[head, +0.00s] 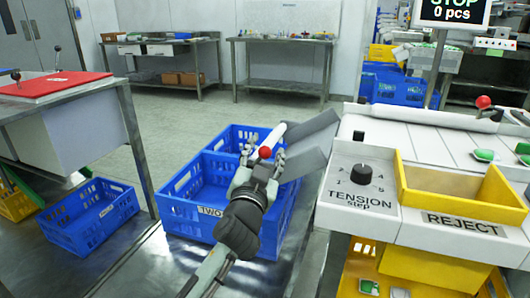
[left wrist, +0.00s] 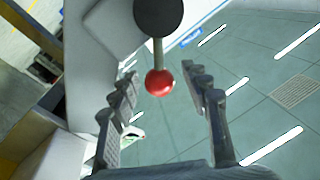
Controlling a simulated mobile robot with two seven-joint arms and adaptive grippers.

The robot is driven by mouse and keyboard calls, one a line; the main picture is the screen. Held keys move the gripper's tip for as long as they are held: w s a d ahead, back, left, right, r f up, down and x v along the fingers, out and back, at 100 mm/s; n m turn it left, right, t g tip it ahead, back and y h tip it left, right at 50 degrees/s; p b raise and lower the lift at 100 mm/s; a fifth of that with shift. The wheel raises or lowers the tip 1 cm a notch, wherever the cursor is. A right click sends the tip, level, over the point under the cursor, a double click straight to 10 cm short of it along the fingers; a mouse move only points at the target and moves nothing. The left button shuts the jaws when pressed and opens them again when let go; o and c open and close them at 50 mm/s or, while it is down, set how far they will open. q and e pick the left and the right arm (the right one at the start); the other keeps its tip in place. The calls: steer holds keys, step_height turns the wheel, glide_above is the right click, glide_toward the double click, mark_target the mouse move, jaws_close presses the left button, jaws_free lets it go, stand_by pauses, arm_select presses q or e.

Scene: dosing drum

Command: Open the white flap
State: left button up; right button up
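A red ball knob (head: 265,152) on a thin rod is by the chute at the left end of the white machine; it also shows in the left wrist view (left wrist: 159,82), its rod running to a dark round end. A white piece (head: 284,132) beside the grey chute (head: 312,148) may be the flap; I cannot tell whether it is open or shut. My left gripper (head: 262,160) is open, its fingers on either side of the knob; in the left wrist view (left wrist: 165,100) gaps show between knob and fingers. My right gripper is not in view.
A blue two-part crate (head: 180,212) marked TWO stands below my left gripper. To the right are the TENSION dial (head: 362,174) and a yellow REJECT bin (head: 450,205). Another blue crate (head: 90,225) is at left. The floor behind is clear.

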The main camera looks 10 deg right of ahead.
arm_select(q)
steer(key=v, duration=1.2)
steer(key=shift+r, duration=0.1)
